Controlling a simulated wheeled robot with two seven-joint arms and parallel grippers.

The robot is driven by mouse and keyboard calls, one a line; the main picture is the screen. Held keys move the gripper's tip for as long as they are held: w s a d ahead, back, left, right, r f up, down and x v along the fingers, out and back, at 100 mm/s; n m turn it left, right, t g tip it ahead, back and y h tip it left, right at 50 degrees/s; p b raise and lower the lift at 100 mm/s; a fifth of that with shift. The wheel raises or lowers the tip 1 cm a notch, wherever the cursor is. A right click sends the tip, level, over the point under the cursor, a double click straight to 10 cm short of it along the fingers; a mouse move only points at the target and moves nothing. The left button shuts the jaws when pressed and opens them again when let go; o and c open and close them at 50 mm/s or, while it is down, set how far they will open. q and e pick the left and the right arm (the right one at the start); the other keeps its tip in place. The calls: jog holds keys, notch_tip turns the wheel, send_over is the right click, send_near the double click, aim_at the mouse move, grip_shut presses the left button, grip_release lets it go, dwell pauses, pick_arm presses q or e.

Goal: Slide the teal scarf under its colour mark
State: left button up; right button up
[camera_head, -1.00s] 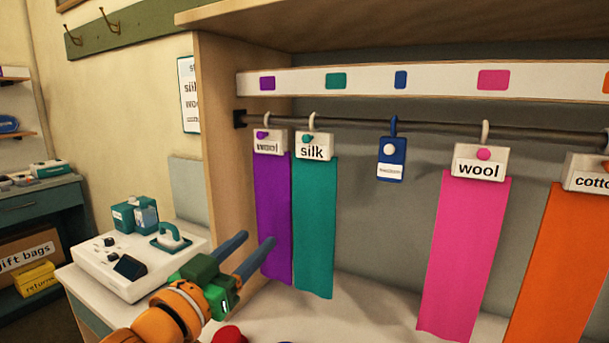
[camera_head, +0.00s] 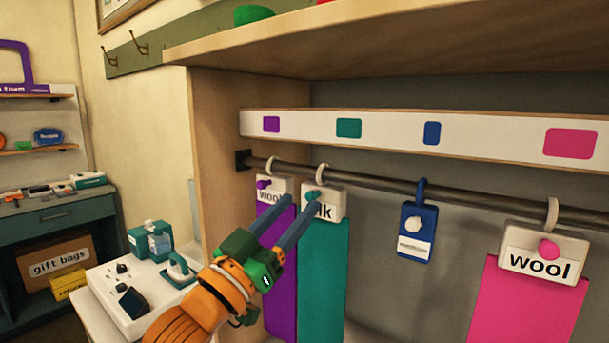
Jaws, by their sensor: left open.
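The teal scarf (camera_head: 323,270) hangs from a white holder (camera_head: 333,205) whose label reads partly "lk", with a hook over the dark rail (camera_head: 385,186). The teal colour mark (camera_head: 348,128) is on the white strip above, to the right of the scarf's hook. My left gripper (camera_head: 302,200) is open, its blue fingers pointing up at the holder. One fingertip overlaps the teal knob area and hides part of the label; I cannot tell whether it touches. The fingers also cover parts of the purple scarf. My right gripper is not in view.
A purple scarf (camera_head: 282,300) hangs close on the left, its holder almost touching the teal one. A blue tag (camera_head: 416,232) and a pink scarf (camera_head: 520,305) hang to the right. The rail is free between the teal scarf and the blue tag.

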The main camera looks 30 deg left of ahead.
aim_at(309, 199)
pick_arm(q)
jog(key=w, duration=0.3)
jog(key=shift+w+d+r+p, duration=0.25)
jog(key=shift+w+d+p, duration=0.05)
jog(key=shift+w+p, duration=0.05)
jog(key=shift+s, duration=0.3)
jog(key=shift+c, duration=0.3)
grip_shut()
dwell(0.5)
